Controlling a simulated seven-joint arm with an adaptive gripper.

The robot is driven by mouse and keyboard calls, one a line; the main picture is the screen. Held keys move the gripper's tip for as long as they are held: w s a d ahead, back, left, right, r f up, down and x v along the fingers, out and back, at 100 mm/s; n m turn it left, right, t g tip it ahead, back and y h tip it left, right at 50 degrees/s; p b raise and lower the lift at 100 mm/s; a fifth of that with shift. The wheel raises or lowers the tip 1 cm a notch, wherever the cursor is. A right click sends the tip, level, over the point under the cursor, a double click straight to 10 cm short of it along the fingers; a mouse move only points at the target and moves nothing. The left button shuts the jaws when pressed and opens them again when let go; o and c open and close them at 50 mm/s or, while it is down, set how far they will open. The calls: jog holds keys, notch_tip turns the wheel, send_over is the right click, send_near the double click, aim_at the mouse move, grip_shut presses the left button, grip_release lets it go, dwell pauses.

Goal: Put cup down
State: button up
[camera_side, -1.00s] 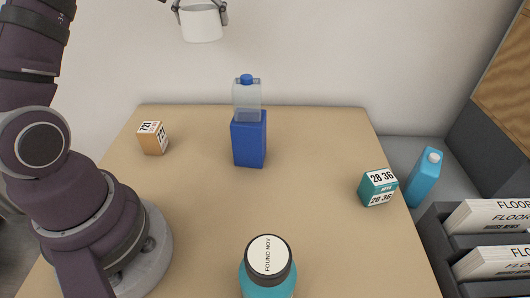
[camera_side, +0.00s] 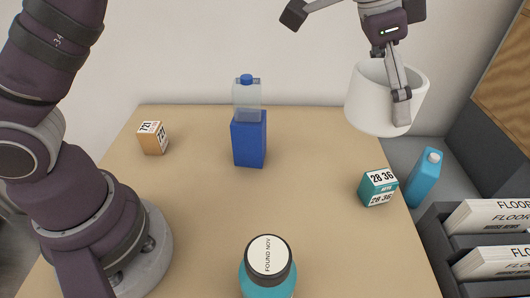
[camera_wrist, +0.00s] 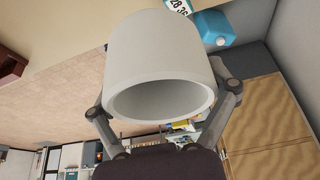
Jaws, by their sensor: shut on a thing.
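A plain white cup (camera_side: 378,100) hangs in the air at the upper right of the side view, mouth up. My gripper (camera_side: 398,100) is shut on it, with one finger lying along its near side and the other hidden. In the wrist view the cup (camera_wrist: 158,55) fills the middle, its open mouth towards the camera. The fingers of my gripper (camera_wrist: 163,90) are on its left and right sides. The tan table (camera_side: 310,205) is below, and the cup appears above its back right part; the exact height is hard to tell.
A blue carton (camera_side: 249,140) stands mid-table, a teal box (camera_side: 378,188) near the right edge, an orange box (camera_side: 152,138) at back left, and a teal bottle (camera_side: 267,275) in front. A light-blue carton (camera_side: 424,178) stands beyond the right edge. The table centre is clear.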

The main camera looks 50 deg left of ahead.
jog(key=m, duration=0.2)
send_over(363, 239)
jog(key=a, duration=0.1)
jog(key=shift+h, duration=0.3)
jog(key=f, duration=2.1)
jog(key=shift+s+a, duration=0.15)
jog(key=shift+s, duration=0.2)
jog(key=o, duration=0.7)
jog(key=shift+o, duration=0.2)
